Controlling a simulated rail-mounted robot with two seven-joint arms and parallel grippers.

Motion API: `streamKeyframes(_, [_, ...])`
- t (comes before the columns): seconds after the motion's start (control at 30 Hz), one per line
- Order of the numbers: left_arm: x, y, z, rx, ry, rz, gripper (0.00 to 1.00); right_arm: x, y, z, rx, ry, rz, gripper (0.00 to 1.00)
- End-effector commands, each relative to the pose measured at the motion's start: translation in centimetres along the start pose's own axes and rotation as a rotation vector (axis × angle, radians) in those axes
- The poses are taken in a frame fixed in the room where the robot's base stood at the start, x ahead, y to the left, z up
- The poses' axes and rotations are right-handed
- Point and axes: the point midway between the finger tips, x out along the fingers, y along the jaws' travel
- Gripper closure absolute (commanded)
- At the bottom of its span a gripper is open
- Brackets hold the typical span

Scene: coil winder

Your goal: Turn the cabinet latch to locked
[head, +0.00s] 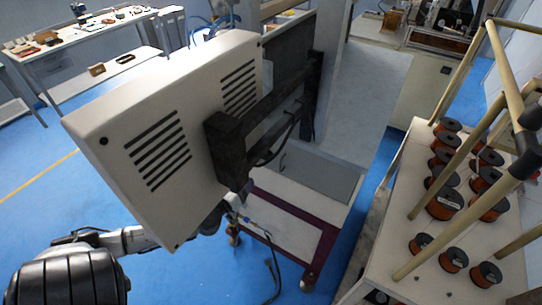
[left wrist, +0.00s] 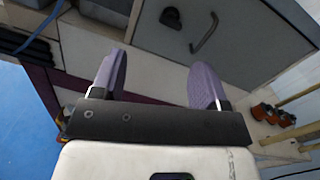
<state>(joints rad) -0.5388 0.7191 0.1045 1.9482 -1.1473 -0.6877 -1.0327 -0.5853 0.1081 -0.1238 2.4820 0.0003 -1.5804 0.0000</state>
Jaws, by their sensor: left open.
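In the left wrist view, a grey cabinet door (left wrist: 240,52) fills the upper right. It carries a small black latch knob (left wrist: 171,17) and, to the right of it, a dark bar handle (left wrist: 204,34). My left gripper (left wrist: 158,82) is open, with its two purple-padded fingers spread and nothing between them. The latch lies beyond the fingertips, apart from them. In the head view, my left arm comes in from the lower left and passes behind a large white vented box, which hides most of the gripper. I cannot make out the latch there. My right gripper is not in view.
The white vented box (head: 165,125) on a black bracket (head: 228,145) blocks much of the head view. A rack (head: 410,245) with several copper-wire spools and wooden posts stands at right. A cable hangs near the maroon-edged frame (head: 295,210). Blue floor is clear at left.

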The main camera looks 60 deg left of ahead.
Motion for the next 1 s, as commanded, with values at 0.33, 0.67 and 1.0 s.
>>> streamKeyframes(0.33, [0.6,-1.0,-0.4,0.228,0.021,-0.057,0.32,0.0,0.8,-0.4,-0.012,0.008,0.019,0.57])
streamKeyframes(0.67, [6.0,-1.3,-0.4,0.23,0.018,-0.055,0.32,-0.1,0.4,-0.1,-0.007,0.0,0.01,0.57])
streamKeyframes(1.0, [11.2,-1.5,-0.7,0.228,0.02,-0.054,0.32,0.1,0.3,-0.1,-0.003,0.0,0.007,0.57])
